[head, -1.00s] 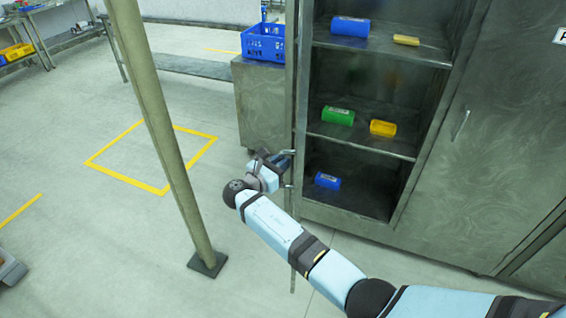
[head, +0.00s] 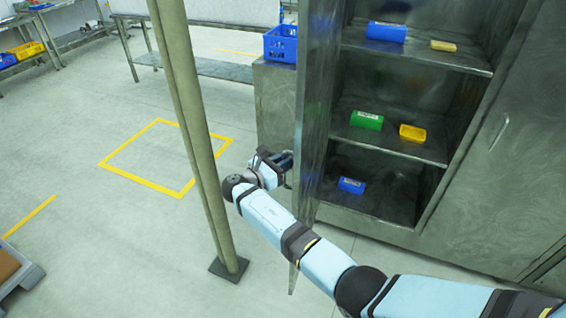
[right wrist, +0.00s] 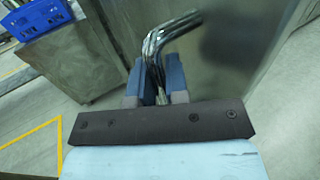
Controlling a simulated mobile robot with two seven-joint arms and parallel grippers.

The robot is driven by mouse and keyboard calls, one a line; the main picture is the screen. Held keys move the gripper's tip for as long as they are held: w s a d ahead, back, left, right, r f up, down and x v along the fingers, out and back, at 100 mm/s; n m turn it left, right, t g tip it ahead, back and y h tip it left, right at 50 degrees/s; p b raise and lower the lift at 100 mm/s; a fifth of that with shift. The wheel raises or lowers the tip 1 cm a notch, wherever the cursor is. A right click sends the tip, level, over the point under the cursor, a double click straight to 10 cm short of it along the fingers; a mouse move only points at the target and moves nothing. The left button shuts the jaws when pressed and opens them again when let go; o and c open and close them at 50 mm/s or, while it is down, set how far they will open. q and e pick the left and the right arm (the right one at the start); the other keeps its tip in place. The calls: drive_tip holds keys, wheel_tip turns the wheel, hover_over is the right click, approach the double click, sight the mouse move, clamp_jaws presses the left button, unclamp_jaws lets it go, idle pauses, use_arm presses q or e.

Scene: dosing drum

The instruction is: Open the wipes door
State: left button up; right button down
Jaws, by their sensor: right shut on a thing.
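The cabinet door (head: 314,130) stands swung open, its inner face visible at a steep angle in the head view. My right gripper (head: 284,162) is at the door's outer side, left of it in the head view. In the right wrist view, its two blue fingers (right wrist: 158,82) are shut on the bent metal door handle (right wrist: 154,45), beside the grey door panel (right wrist: 235,45). The open cabinet shows shelves (head: 405,144) holding blue, green and yellow items. I cannot read any label naming wipes. My left gripper is not in view.
A beige post (head: 196,150) stands close left of my right arm. A low metal cabinet (head: 272,105) with a blue crate (head: 281,46) is behind the door. A closed door (head: 500,150) is at right. Open floor with a yellow square (head: 160,122) lies left.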

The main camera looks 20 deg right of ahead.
drive_tip(key=shift+w+a+r, duration=0.1)
drive_tip(key=shift+w+a, duration=0.1)
drive_tip(key=shift+w, duration=0.1)
drive_tip(key=c, duration=1.1)
unclamp_jaws()
drive_tip(key=shift+c, duration=0.2)
drive_tip(key=shift+s, duration=0.1)
drive_tip(key=b+v, duration=0.1)
drive_tip(key=v, duration=0.6)
drive_tip(key=shift+a+b, duration=0.2)
drive_tip(key=shift+b, duration=0.15)
